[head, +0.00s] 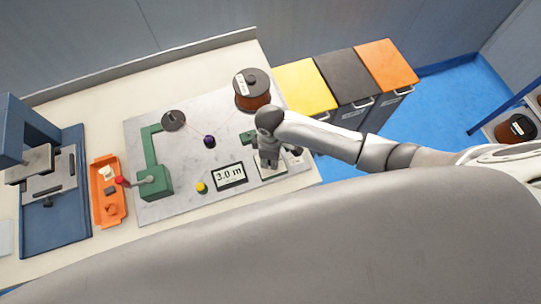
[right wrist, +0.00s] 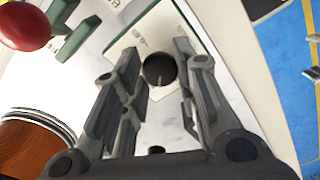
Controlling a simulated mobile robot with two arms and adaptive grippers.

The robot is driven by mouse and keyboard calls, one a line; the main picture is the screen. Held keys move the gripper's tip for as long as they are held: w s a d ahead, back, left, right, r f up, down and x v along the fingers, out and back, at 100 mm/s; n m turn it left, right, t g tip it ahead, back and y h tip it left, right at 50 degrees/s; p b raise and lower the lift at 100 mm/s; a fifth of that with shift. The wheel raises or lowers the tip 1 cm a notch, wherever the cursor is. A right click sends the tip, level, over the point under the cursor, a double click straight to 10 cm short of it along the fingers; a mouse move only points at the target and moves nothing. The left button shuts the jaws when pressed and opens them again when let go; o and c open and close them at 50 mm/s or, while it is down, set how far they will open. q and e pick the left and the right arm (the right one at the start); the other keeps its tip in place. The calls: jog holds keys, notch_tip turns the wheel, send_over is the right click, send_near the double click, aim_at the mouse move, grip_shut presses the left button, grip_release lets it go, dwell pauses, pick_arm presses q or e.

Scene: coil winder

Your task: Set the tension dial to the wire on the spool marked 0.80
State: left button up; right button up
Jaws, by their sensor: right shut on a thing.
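My right gripper (head: 269,166) reaches down over the white dial plate (head: 268,174) at the right of the winder board. In the right wrist view its fingers (right wrist: 157,62) are on either side of the dark round tension dial (right wrist: 158,70), shut on it. A light pointer line shows on the dial. The plate's scale marks are too small to read. A copper-brown spool with a dark top and a white label (head: 252,90) stands at the board's back right. Its label cannot be read. My left gripper is not in view.
A green winder with a red knob (head: 154,183) and a display reading 3.0 m (head: 229,176) are on the board. An orange tray (head: 108,190) and a blue press (head: 50,200) stand left. Bins (head: 306,87) stand beyond the table. Another spool (head: 515,128) is on the right shelf.

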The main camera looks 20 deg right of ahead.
jog(key=m, duration=1.4)
jog(key=shift+m, duration=0.3)
jog(key=m, duration=0.4)
jog(key=shift+m, duration=0.3)
jog(key=m, duration=0.4)
jog(key=shift+m, duration=0.3)
jog(key=o, duration=1.1)
jog(key=shift+c, duration=0.2)
